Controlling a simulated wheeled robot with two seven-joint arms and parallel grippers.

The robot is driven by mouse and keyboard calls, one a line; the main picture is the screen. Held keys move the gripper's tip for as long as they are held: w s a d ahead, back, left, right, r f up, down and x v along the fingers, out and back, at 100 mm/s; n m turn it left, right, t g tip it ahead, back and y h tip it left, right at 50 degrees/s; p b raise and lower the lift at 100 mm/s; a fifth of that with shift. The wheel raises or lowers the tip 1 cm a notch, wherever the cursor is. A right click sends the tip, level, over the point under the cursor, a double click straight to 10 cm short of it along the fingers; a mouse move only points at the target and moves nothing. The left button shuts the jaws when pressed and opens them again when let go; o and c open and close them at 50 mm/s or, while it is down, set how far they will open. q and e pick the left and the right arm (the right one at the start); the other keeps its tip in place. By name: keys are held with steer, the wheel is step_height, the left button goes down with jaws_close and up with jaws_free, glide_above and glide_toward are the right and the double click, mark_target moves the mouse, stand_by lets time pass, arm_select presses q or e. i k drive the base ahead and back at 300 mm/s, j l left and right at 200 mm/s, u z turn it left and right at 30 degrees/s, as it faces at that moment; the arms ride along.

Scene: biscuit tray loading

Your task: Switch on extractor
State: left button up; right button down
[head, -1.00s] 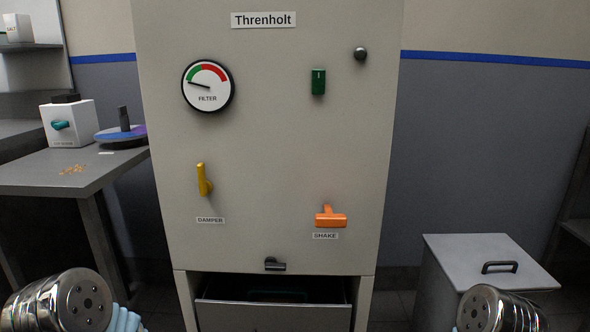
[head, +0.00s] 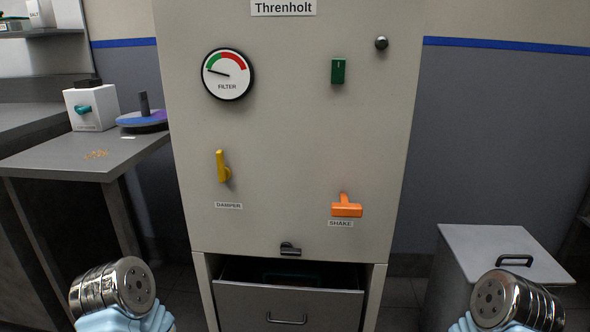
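The extractor is a tall pale cabinet (head: 290,130) labelled Threnholt, in the middle of the head view. On its front are a green rocker switch (head: 338,71), a filter gauge (head: 228,74) with its needle toward the green side, and a small dark round knob or lamp (head: 381,43). A yellow damper lever (head: 222,166) points up. An orange shake handle (head: 346,206) sits lower right. Chrome and pale blue parts of my two arms show at the bottom left and bottom right, apart from the cabinet. Neither gripper's fingers are in view.
A drawer (head: 289,305) at the cabinet's base stands partly open below a dark latch (head: 290,249). A grey table (head: 70,160) at left holds a white box (head: 91,107) and a blue-purple disc (head: 143,120). A lidded grey bin (head: 497,245) stands at right.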

mark_target(338, 71)
steer(key=i+j, duration=0.55)
steer(key=j+z, duration=0.1)
steer(key=z, duration=1.6)
